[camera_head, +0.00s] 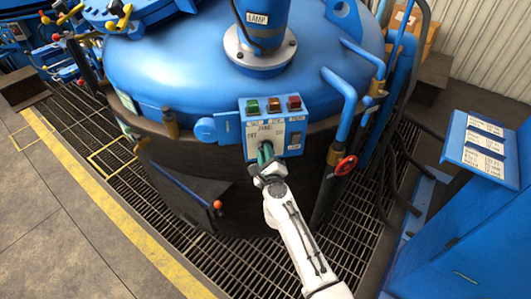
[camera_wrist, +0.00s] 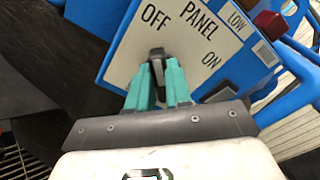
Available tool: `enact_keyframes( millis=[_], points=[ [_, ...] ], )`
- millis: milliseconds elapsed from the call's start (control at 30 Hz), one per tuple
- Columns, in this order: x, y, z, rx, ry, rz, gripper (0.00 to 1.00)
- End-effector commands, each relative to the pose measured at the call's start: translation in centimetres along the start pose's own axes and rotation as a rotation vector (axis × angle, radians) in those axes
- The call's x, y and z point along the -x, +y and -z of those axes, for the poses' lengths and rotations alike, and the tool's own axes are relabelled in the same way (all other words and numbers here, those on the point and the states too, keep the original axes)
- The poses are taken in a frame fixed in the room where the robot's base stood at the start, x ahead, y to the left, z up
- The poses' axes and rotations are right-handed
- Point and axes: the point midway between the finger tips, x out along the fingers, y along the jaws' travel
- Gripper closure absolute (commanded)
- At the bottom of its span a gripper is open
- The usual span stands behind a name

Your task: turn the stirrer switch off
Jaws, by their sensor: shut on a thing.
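The control panel (camera_head: 286,128) is a blue box with a pale face on the front of the blue furnace. In the wrist view the panel face (camera_wrist: 185,40) reads OFF, PANEL and ON. My gripper (camera_head: 265,153) has teal fingers and is at the lower left of the panel face. In the wrist view the gripper (camera_wrist: 159,75) is shut on a small dark switch lever (camera_wrist: 157,53), just below the word OFF. The fingers hide the lever's lower part. A dark piece (camera_wrist: 219,92) sits below the word ON; I cannot tell whether it belongs to the same switch.
Green (camera_head: 252,106) and red (camera_head: 293,103) buttons top the panel. A red valve wheel (camera_head: 346,165) is on the right, and a lever with an orange knob (camera_head: 217,204) is lower left. A blue desk (camera_head: 488,150) stands at the right. Grating surrounds the furnace.

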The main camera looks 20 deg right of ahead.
Motion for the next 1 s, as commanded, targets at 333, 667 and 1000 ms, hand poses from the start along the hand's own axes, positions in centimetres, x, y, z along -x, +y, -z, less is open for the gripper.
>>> enact_keyframes(
  millis=[333, 667, 1000],
  points=[
    [0.02, 0.12, -0.04, 0.016, -0.001, -0.002, 1.0],
    [0.02, 0.1, -0.02, 0.014, -0.001, -0.001, 0.62],
    [0.16, 0.05, -0.02, 0.013, 0.0, -0.001, 0.55]
  ],
)
